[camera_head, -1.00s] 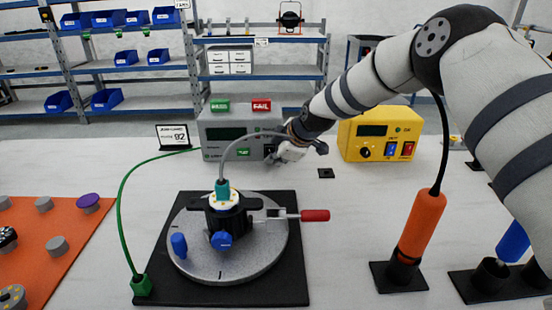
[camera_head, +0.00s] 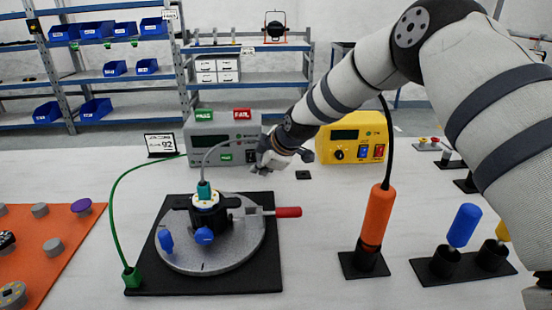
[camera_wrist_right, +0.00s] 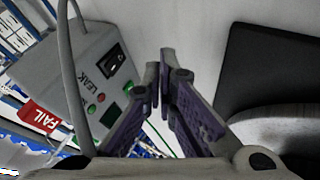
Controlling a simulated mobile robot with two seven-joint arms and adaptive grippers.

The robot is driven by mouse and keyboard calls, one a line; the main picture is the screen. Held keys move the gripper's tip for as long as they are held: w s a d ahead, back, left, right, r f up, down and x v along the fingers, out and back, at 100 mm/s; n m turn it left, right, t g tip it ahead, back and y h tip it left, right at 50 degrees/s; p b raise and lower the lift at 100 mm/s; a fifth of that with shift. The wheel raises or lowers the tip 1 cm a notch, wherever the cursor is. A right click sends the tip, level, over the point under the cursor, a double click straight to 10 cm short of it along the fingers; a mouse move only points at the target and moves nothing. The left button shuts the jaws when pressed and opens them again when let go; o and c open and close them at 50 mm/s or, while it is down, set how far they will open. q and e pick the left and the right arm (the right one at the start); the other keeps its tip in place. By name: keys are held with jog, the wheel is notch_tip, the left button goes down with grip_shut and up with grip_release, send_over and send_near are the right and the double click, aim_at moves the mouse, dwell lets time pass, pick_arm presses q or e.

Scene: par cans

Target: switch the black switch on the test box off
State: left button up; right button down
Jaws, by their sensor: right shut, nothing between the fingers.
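The grey test box (camera_head: 236,129) stands at the middle back of the table, with a green PASS and a red FAIL sign on top. In the right wrist view the black switch (camera_wrist_right: 114,59) sits on the box's front (camera_wrist_right: 88,50), beside the LEAK label. I cannot tell its position for sure. My right gripper (camera_head: 262,168) is in front of the box's right end. In the wrist view its fingers (camera_wrist_right: 163,82) are shut and empty, apart from the switch. My left gripper is not in view.
A yellow box (camera_head: 352,140) stands right of the test box. In front is a round turntable (camera_head: 215,258) with a clamped fitting, a red handle (camera_head: 288,212) and a grey hose passing near my gripper. An orange tool (camera_head: 377,215) stands upright at right.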

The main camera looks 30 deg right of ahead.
jog(key=p+v, duration=0.1)
jog(key=v, duration=0.6)
jog(key=shift+s+a+f, duration=0.1)
jog(key=shift+a, duration=0.1)
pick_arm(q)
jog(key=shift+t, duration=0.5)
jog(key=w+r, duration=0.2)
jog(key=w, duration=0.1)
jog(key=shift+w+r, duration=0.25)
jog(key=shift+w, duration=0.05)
pick_arm(e)
jog(key=shift+f, duration=0.1)
